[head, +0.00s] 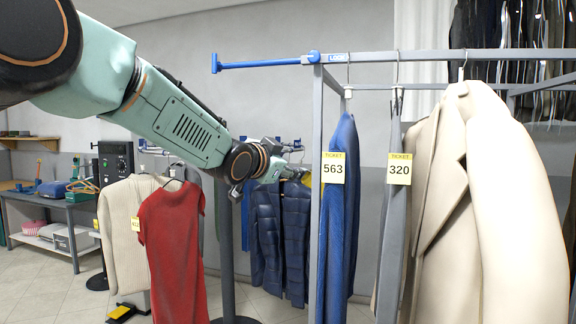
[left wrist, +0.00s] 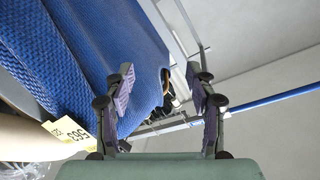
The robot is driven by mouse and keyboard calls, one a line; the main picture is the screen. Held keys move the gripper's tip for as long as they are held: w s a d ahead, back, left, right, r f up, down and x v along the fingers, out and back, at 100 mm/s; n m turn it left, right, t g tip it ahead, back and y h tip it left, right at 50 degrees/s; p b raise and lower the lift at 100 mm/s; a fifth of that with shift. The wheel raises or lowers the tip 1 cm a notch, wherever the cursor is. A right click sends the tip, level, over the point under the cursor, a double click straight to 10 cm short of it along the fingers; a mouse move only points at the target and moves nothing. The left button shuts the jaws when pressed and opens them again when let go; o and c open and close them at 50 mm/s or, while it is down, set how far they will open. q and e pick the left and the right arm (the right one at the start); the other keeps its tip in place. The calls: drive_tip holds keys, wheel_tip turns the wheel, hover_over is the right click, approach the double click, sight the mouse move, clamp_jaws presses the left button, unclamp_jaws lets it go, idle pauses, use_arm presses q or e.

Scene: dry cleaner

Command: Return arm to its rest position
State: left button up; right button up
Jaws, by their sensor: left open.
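My left arm comes in from the upper left in the head view. Its left gripper (head: 300,174) is at the rack's near post, just left of the blue garment (head: 341,220) with ticket 563 (head: 333,168). In the left wrist view the left gripper (left wrist: 160,100) is open, with its fingers wide apart. The blue garment (left wrist: 85,65) fills the upper left there and passes behind and between the fingers. I cannot tell whether a finger touches it. Ticket 563 (left wrist: 72,136) hangs beside the left finger. My right gripper is not in view.
The grey rack rail (head: 430,56) has a blue end bar (head: 260,65) sticking out left. A grey garment (head: 391,220) with ticket 320 (head: 399,169) and a cream coat (head: 490,200) hang to the right. A red dress (head: 175,250) hangs left, below my arm. Open floor (head: 50,295) shows lower left.

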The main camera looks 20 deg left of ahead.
use_arm(q)
drive_tip(key=s+d+f+n+g+b, duration=0.2)
drive_tip(key=s+f, duration=0.2)
drive_tip(key=f, duration=0.9)
drive_tip(key=s+d+f+n+g+b, duration=0.1)
drive_tip(key=s+f+n+g+b, duration=0.2)
drive_tip(key=f, duration=1.1)
drive_tip(key=s+d+f+n+g+b, duration=0.15)
drive_tip(key=s+f, duration=0.35)
drive_tip(key=f, duration=0.8)
drive_tip(key=s+f+n+g+y+b, duration=0.1)
drive_tip(key=s+f+g+b, duration=0.9)
drive_tip(key=s+f, duration=2.9)
drive_tip(key=b, duration=0.4)
drive_tip(key=shift+s+n+y, duration=0.35)
drive_tip(key=shift+s+y, duration=0.05)
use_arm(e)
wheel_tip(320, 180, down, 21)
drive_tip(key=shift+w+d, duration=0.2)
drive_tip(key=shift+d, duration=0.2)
use_arm(q)
drive_tip(key=shift+s+f, duration=0.1)
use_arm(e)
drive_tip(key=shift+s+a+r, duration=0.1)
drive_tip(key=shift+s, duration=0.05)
